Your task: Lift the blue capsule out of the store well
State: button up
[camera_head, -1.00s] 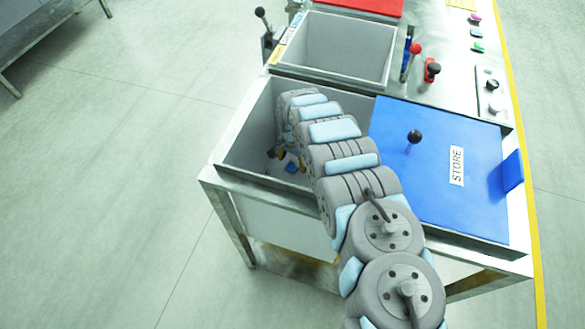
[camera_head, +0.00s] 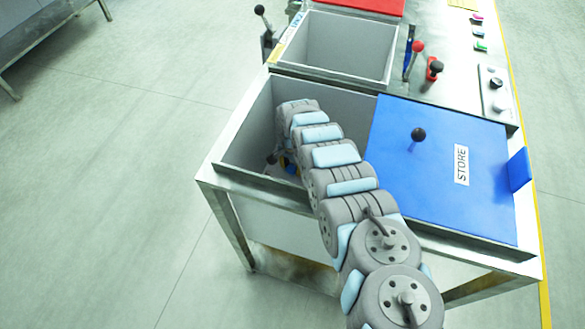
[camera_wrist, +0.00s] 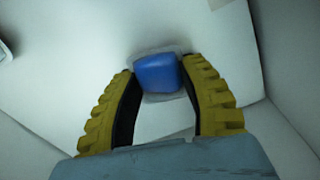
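The blue capsule (camera_wrist: 158,74) shows in the wrist view against the pale floor of the open well, with a grey patch around it. My gripper (camera_wrist: 159,70) reaches down into the store well (camera_head: 247,130). Its two yellow fingers with black inner pads are drawn in on both sides of the capsule, and the tips appear to touch its sides. No clear gap shows between pads and capsule. I cannot tell whether the capsule is clear of the floor. In the head view my arm hides most of the gripper and capsule.
A blue lid (camera_head: 440,165) marked STORE with a black knob (camera_head: 418,134) lies right of the opening. The well's walls stand close around my arm. Behind is another open bin (camera_head: 340,45). A red-knobbed lever (camera_head: 417,47) stands at the back right.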

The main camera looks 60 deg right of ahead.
aim_at(293, 167)
dwell(0.3)
jog(key=shift+r+p, duration=0.95)
jog(key=shift+r, duration=0.55)
jog(key=shift+s+a+r+p, duration=0.1)
jog(key=shift+s+r+p, duration=0.1)
jog(key=shift+r+p, duration=0.35)
jog(key=shift+s+a+r+p, duration=0.35)
jog(key=shift+s+r, duration=0.15)
jog(key=shift+s+a+r+p, duration=0.4)
jog(key=shift+s+r, duration=0.1)
jog(key=shift+r, duration=0.25)
jog(key=shift+s+a+r+p, duration=0.35)
jog(key=shift+s+r, duration=0.15)
jog(key=shift+r, duration=0.25)
jog(key=s+a+r+p, duration=0.5)
jog(key=s+p, duration=0.3)
jog(key=p, duration=0.3)
jog(key=shift+a+p, duration=0.25)
jog(key=shift+p, duration=0.1)
jog(key=shift+s, duration=0.1)
